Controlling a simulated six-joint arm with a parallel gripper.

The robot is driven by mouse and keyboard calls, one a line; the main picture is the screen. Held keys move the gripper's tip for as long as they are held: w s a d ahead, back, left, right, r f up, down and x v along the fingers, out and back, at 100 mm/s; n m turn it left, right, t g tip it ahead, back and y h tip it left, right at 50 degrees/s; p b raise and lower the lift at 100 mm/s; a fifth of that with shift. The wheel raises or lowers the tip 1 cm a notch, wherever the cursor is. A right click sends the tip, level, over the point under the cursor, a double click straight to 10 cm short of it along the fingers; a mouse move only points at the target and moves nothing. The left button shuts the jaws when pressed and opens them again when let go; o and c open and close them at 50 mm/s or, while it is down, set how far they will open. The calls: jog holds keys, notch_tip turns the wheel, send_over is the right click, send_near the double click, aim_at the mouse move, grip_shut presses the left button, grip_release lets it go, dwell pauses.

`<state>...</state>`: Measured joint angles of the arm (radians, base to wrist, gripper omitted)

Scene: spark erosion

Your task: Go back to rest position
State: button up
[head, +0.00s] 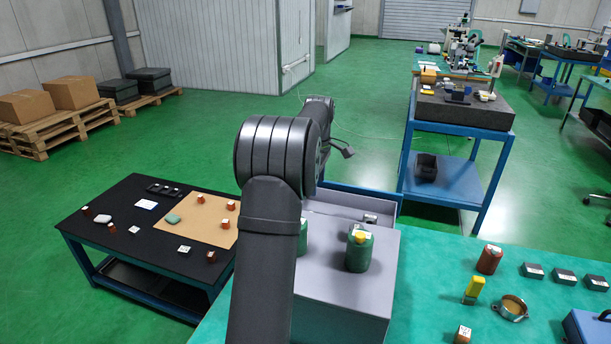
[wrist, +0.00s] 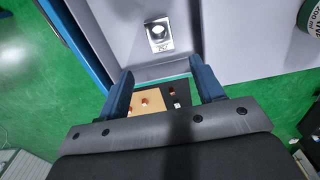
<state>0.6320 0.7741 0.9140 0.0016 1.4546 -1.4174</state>
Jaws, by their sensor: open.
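My arm rises through the middle of the head view, and my gripper (head: 343,152) shows only partly past its elbow. In the wrist view my gripper (wrist: 162,76) has its two blue fingers spread wide, with nothing between them. A small metal part on a white label (wrist: 157,34) lies on a grey surface beyond the fingertips, apart from them. A similar metal part (head: 371,218) shows in the grey tray in the head view.
A grey box (head: 345,285) carries green bottles (head: 358,254) close to my arm. A black table (head: 110,255) with small parts stands left. The teal bench (head: 430,270) at right holds a red bottle (head: 490,259) and a brass ring (head: 510,308). A blue cart (head: 450,180) stands behind.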

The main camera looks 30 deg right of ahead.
jog(key=shift+f, duration=4.4)
jog(key=shift+f, duration=0.1)
jog(key=shift+f, duration=1.3)
notch_tip(320, 180, up, 4)
jog(key=shift+f, duration=0.2)
jog(key=s+d+r, duration=0.5)
jog(key=s+r, duration=0.7)
jog(key=r, duration=0.1)
jog(key=s+a+r+m, duration=0.1)
jog(key=s+a+m, duration=0.2)
jog(key=s, duration=0.7)
jog(key=s+a+r+m, duration=0.1)
jog(key=s+m, duration=0.3)
jog(key=s, duration=0.5)
jog(key=s+a+r+m, duration=0.1)
jog(key=s+a+m, duration=0.3)
jog(key=s, duration=0.6)
jog(key=shift+s+a, duration=0.3)
